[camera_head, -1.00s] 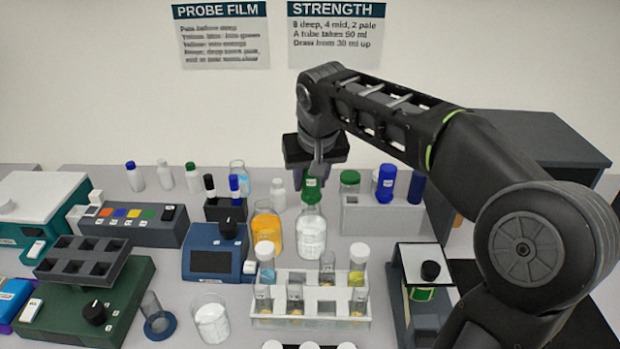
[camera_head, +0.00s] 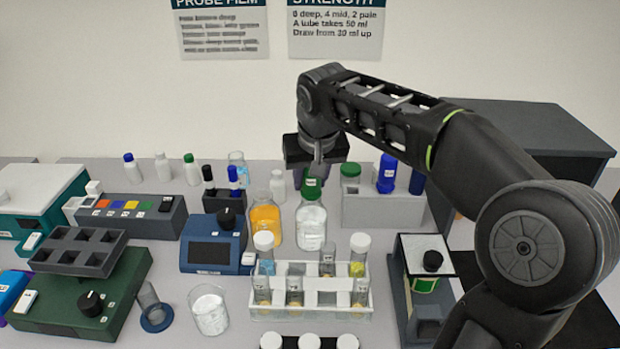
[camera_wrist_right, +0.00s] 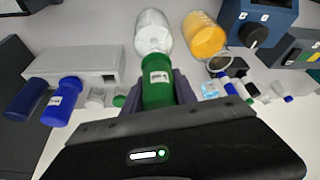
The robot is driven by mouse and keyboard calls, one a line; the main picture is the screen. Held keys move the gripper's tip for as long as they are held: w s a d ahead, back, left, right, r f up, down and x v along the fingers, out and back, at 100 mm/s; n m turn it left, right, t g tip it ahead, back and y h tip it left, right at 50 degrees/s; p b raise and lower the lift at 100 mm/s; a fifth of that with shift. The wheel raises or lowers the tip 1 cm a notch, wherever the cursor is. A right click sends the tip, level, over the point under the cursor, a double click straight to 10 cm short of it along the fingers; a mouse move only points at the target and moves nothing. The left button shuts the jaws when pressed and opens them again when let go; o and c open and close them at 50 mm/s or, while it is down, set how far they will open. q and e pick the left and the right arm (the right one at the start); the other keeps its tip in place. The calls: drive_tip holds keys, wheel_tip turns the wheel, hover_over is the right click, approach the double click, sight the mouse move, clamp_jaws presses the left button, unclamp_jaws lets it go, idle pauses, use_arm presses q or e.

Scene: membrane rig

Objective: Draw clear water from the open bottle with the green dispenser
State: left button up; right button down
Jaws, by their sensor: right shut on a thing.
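The green dispenser (camera_head: 312,188) is upright in my right gripper (camera_head: 318,168), which is shut on its upper part. In the right wrist view, the dispenser (camera_wrist_right: 157,85) sits between the dark fingers, with a white label facing the camera. The clear bottle (camera_head: 311,228) stands below it, holding colourless liquid and bearing a white label. It also shows beyond the dispenser in the right wrist view (camera_wrist_right: 152,32). The dispenser's lower end overlaps the bottle's neck; I cannot tell whether its tip is inside. My left gripper is not in view.
A bottle of orange liquid (camera_head: 265,222) stands close left of the clear bottle. A tube rack (camera_head: 310,311) is in front. A grey holder (camera_head: 383,210) with blue-topped and green-topped items is at right. A blue meter (camera_head: 208,256) stands left, a beaker (camera_head: 209,312) in front.

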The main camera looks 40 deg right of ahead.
drive_tip(key=shift+s+f, duration=0.1)
drive_tip(key=shift+f, duration=0.4)
drive_tip(key=shift+r+p, duration=0.3)
drive_tip(key=shift+r, duration=0.1)
drive_tip(key=shift+r+p, duration=0.5)
drive_tip(key=shift+r, duration=0.3)
drive_tip(key=shift+r, duration=0.15)
drive_tip(key=c, duration=0.9)
unclamp_jaws()
drive_tip(key=shift+r, duration=0.1)
drive_tip(key=v, duration=0.7)
drive_tip(key=shift+r, duration=0.25)
